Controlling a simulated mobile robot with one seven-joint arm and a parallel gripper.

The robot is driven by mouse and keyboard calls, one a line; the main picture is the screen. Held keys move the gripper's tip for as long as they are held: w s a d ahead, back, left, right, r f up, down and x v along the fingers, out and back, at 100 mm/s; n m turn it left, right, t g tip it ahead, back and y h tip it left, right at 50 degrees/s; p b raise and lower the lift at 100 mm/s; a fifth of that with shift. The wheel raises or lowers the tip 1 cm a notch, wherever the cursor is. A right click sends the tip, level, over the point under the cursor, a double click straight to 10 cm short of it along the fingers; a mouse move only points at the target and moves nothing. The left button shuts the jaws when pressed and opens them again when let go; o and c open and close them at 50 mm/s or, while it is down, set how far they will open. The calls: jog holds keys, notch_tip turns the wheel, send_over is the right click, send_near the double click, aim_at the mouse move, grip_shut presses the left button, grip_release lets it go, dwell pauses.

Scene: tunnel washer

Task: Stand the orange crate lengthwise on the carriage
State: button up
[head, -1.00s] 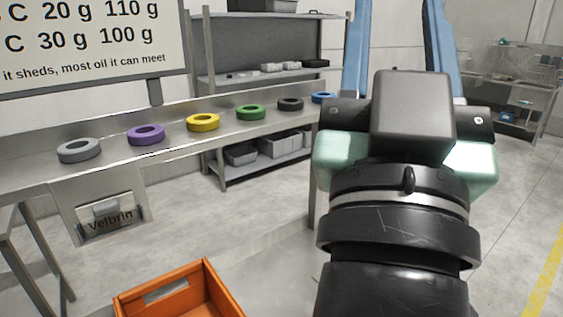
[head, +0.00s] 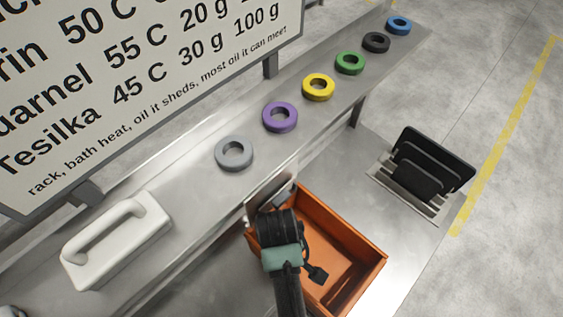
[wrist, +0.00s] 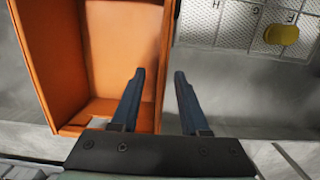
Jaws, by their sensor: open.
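The orange crate (head: 366,268) stands open side up on a grey metal surface, low in the head view. It also fills the left of the wrist view (wrist: 122,45). My gripper (wrist: 160,72) is open and empty. In the wrist view the crate's right wall runs between its two fingers, one over the crate's inside and one outside. I cannot tell how deep the fingers reach. In the head view my arm covers part of the crate's left side, and the fingertips are hard to make out. I cannot tell which surface is the carriage.
A steel bench carries several coloured rings, among them a grey ring (head: 234,153) and a purple ring (head: 280,117). A white handled block (head: 117,240) is at left. A black ribbed rack (head: 432,163) stands right of the crate. A lettered panel (wrist: 235,22) shows in the wrist view.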

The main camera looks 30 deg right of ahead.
jog(key=shift+s+f, duration=0.25)
jog(key=shift+f, duration=0.35)
jog(key=shift+s+f, duration=0.2)
jog(key=shift+f, duration=0.4)
jog(key=shift+f+p, duration=0.65)
jog(key=shift+f, duration=1.95)
grip_shut()
jog(key=shift+r, duration=0.1)
